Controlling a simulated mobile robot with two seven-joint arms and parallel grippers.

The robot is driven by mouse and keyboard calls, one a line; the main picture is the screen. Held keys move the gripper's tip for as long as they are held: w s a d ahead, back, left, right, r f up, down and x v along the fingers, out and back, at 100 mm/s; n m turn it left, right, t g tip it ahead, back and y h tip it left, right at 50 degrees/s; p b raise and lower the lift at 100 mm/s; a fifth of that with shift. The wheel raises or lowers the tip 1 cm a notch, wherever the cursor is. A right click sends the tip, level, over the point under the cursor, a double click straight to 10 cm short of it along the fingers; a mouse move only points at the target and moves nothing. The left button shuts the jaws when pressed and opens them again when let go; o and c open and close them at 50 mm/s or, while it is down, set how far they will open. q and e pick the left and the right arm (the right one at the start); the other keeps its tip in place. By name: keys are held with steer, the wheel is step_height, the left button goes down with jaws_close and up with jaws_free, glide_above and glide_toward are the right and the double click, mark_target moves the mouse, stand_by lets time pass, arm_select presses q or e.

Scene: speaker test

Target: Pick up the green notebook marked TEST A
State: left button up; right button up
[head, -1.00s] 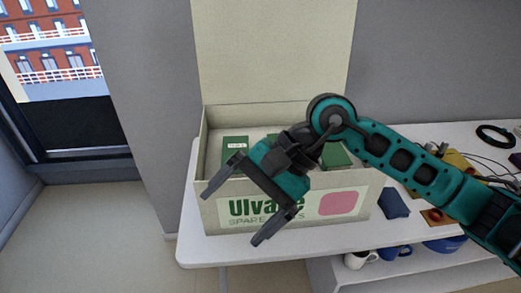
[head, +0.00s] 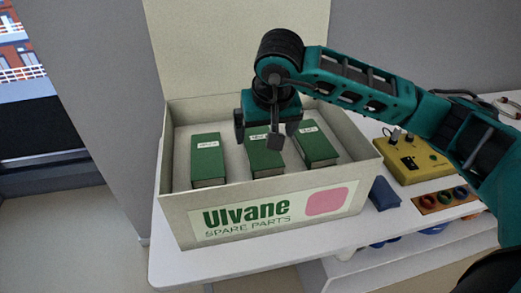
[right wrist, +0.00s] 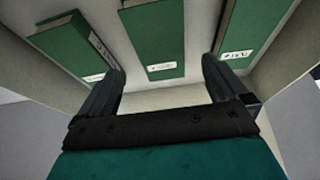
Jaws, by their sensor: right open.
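Three green notebooks stand in a row inside an open cream box (head: 180,207): a left one (head: 207,167), a middle one (head: 266,162) and a right one (head: 319,149). Each has a small white label; the lettering is too small and blurred for me to tell which is TEST A. My right gripper (head: 257,134) is open and empty above the middle notebook, partly covering its top and label. In the right wrist view, the middle notebook (right wrist: 153,40) shows between the open fingers (right wrist: 160,78), with no visible contact. My left gripper is not in view.
The box has a raised lid (head: 240,45) behind and a front wall reading "Ulvane SPARE PARTS". It stands on a white table (head: 240,270). To its right are a dark blue object (head: 384,193), a yellow device (head: 412,160) and a wooden holder with coloured rings (head: 446,199).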

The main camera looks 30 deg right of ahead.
mark_target(261, 145)
steer(key=x, duration=0.6)
steer(key=shift+w+f, duration=0.25)
steer(key=shift+f, duration=0.05)
steer(key=c, duration=1.1)
steer(key=shift+r, duration=0.1)
steer(key=shift+c, duration=0.3)
steer(key=shift+r, duration=0.1)
